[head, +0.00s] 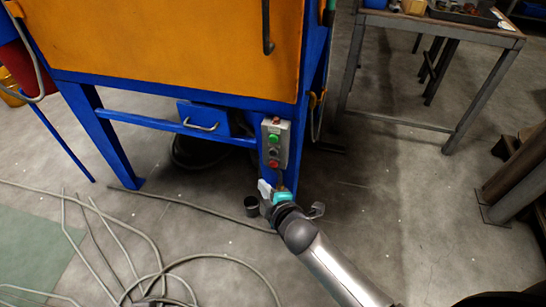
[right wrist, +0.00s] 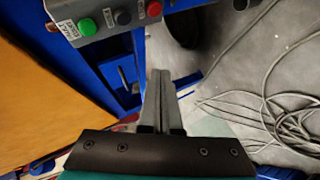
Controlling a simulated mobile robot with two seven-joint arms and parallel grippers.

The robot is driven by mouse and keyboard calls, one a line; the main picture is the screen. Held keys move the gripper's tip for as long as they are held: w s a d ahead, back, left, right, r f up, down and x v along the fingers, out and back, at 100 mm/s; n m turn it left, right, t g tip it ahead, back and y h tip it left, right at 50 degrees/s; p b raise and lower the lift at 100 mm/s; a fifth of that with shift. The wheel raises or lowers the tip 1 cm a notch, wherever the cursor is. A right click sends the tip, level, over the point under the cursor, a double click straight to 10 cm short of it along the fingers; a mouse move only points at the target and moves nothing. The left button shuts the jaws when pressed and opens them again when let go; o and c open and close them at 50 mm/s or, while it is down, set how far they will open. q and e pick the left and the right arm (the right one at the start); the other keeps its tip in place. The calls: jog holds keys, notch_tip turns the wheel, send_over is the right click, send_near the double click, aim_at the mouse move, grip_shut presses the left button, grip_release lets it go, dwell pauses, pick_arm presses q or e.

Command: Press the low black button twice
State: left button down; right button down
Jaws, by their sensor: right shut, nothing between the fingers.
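A grey control box (head: 284,143) hangs on the front of the blue machine frame. It carries a green button (head: 272,138), a dark button (head: 274,151) below it and a red button (head: 274,164) lowest. In the right wrist view the dark button (right wrist: 122,17) sits between the green and red ones. My left gripper is out of view.
The machine has an orange panel (head: 170,45) and blue legs (head: 105,140). Grey cables (head: 150,235) lie looped on the floor at left. A workbench (head: 440,25) stands at the back right. Open floor lies right of my right arm.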

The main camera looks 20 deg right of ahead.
aim_at(273, 152)
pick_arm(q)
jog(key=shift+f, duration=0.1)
pick_arm(e)
jog(key=shift+s+a, duration=0.15)
jog(key=shift+s, duration=0.1)
jog(key=shift+w, duration=0.1)
